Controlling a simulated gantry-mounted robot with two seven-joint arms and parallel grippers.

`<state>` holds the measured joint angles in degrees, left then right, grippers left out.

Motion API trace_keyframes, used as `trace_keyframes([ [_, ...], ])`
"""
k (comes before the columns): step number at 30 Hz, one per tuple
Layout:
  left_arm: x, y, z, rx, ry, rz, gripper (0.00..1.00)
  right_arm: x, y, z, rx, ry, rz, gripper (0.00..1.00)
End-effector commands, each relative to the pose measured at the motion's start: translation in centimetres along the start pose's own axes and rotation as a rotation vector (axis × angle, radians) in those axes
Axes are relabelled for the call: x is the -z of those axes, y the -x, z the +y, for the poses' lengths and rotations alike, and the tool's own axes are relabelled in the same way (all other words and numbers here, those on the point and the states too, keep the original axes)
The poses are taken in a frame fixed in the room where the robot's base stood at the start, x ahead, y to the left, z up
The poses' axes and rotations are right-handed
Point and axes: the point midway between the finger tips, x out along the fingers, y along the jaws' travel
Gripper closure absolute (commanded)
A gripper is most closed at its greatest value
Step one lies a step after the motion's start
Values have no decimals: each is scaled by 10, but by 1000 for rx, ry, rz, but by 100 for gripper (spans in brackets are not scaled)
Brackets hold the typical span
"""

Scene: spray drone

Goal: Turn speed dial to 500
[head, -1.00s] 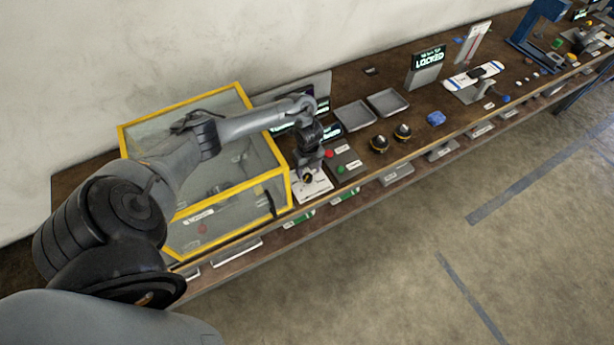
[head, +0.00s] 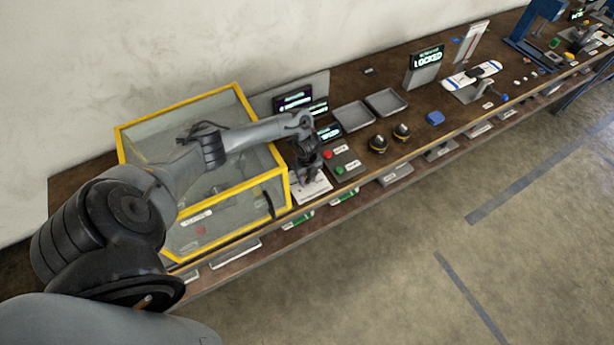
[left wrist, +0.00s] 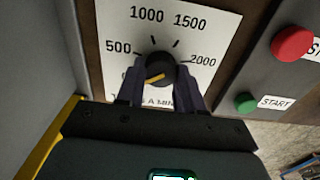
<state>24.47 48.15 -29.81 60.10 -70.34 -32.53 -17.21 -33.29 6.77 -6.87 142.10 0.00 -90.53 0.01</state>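The speed dial (left wrist: 158,66) is a round black knob on a white plate (left wrist: 211,38) marked 500, 1000, 1500 and 2000. Its yellow pointer slants to the lower left, below the 500 mark, near a partly covered mark. My left gripper (left wrist: 160,84) has one dark finger at each side of the knob, close against it. I cannot tell whether the fingers press on it. In the head view my left gripper (head: 306,178) is down over the plate (head: 313,189), hiding the dial. My right gripper is not in view.
A yellow-framed clear case (head: 232,186) stands just left of the plate. To the right is a grey box with a red button (left wrist: 292,43) and a green START button (left wrist: 246,103). Small screens (head: 293,98) stand behind. Grey trays (head: 353,115) and two black-and-yellow knobs (head: 378,144) lie further right.

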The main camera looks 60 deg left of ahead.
Motion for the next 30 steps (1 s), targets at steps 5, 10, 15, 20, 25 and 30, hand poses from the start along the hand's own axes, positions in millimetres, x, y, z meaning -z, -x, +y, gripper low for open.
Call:
trace_keyframes([
  [5,0,0,0,-1,-1,0,94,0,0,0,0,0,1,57],
  [10,0,0,0,-1,-10,0,94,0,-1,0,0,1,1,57],
  [15,0,0,0,1,-57,0,94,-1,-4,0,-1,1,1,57],
  [20,0,-1,0,1,-149,-1,94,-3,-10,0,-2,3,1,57],
  [25,-1,-2,0,0,-289,-1,94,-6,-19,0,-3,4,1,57],
  [30,-1,-2,1,0,-444,-1,94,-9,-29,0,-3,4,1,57],
])
